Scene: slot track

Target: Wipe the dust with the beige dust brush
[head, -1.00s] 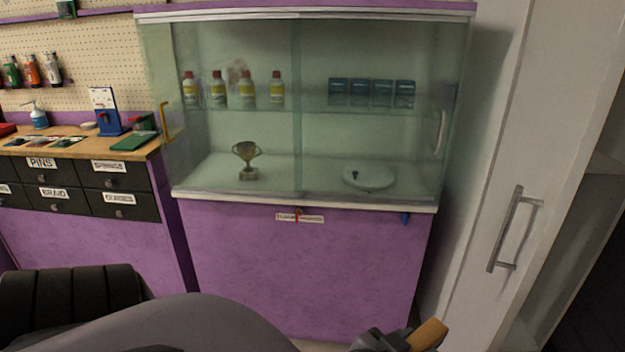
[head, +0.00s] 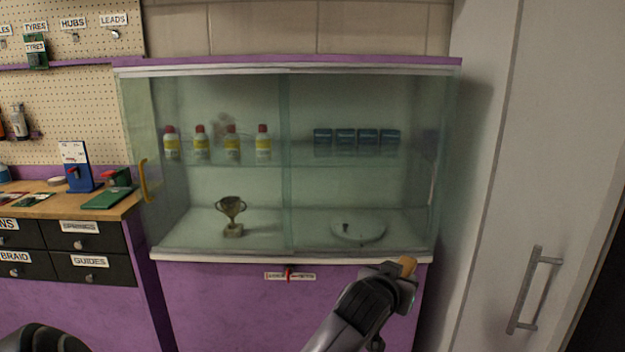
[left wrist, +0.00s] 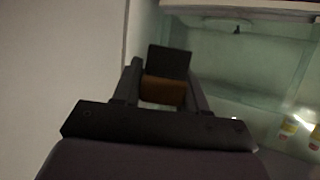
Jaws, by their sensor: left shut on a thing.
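My left gripper (head: 397,278) is in front of the right lower part of the glass cabinet, near its front ledge. It is shut on the dust brush, whose tan-brown body (head: 408,266) shows above the fingers. In the left wrist view the brush's brown body (left wrist: 162,91) sits between the fingers, with a dark flat part beyond it. A faint pinkish-brown smudge (head: 225,124) that looks like dust shows at the upper left of the cabinet, behind the bottles' tops; I cannot tell whether it is on the glass or behind it. My right gripper is not in view.
The cabinet's sliding glass doors (head: 350,190) look closed. Inside are several bottles (head: 201,148), blue boxes (head: 345,138), a trophy (head: 231,214) and a white disc (head: 358,231). A workbench (head: 125,205) stands left, a tall white cupboard (head: 490,160) right.

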